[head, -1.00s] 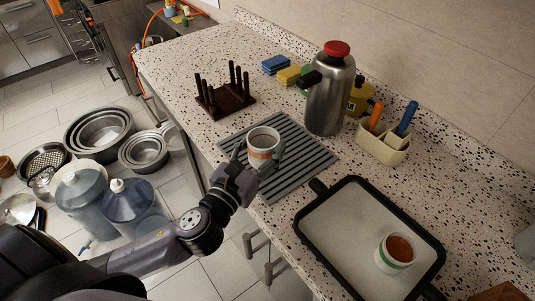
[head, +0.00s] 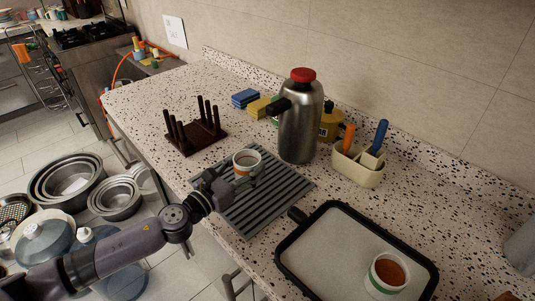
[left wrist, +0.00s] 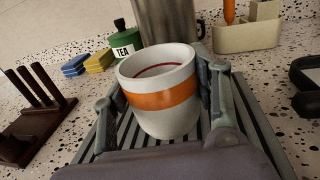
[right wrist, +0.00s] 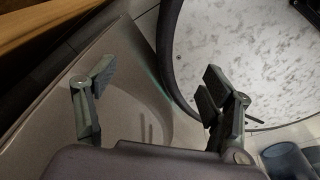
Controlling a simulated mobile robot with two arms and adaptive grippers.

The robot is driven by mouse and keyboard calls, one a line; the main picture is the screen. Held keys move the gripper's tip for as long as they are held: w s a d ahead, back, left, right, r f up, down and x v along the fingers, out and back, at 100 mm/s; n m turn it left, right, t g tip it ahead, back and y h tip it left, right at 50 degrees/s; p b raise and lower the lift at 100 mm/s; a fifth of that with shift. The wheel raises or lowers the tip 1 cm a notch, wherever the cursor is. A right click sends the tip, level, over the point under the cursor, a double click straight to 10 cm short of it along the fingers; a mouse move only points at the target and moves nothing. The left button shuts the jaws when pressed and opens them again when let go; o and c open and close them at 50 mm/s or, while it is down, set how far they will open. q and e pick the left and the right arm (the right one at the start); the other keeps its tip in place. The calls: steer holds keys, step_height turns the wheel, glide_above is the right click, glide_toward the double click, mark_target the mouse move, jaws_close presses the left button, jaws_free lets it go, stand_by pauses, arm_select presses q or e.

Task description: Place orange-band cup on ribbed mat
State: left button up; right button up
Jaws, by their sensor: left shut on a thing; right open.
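The white orange-band cup (head: 246,161) is upright over the back part of the grey ribbed mat (head: 275,208) on the counter. My left gripper (head: 233,182) is shut on it, with a finger on each side. The left wrist view shows the cup (left wrist: 162,98) between the fingers, with mat slats behind and below; I cannot tell whether its base touches the mat. My right gripper (right wrist: 158,95) is open and empty in the right wrist view.
A steel flask (head: 301,120) with a red lid stands behind the mat. A dark peg rack (head: 192,138) is at the back left. A black-rimmed tray (head: 335,245) with a green-band cup (head: 387,272) is at the right. A utensil caddy (head: 357,166) stands behind the tray.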

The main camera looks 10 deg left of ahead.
arm_select(q)
steer(key=p+x, duration=0.1)
steer(key=x, duration=0.8)
steer(key=shift+w+d, duration=0.2)
steer(key=shift+w, duration=0.05)
steer(key=shift+w+d+f, duration=0.1)
steer(key=shift+w+d, duration=0.05)
steer(key=shift+w, duration=0.1)
step_height(320, 180, down, 3)
steer(key=shift+f+b, duration=0.2)
steer(key=shift+b, duration=0.7)
steer(key=shift+f, duration=0.2)
steer(key=o, duration=1.4)
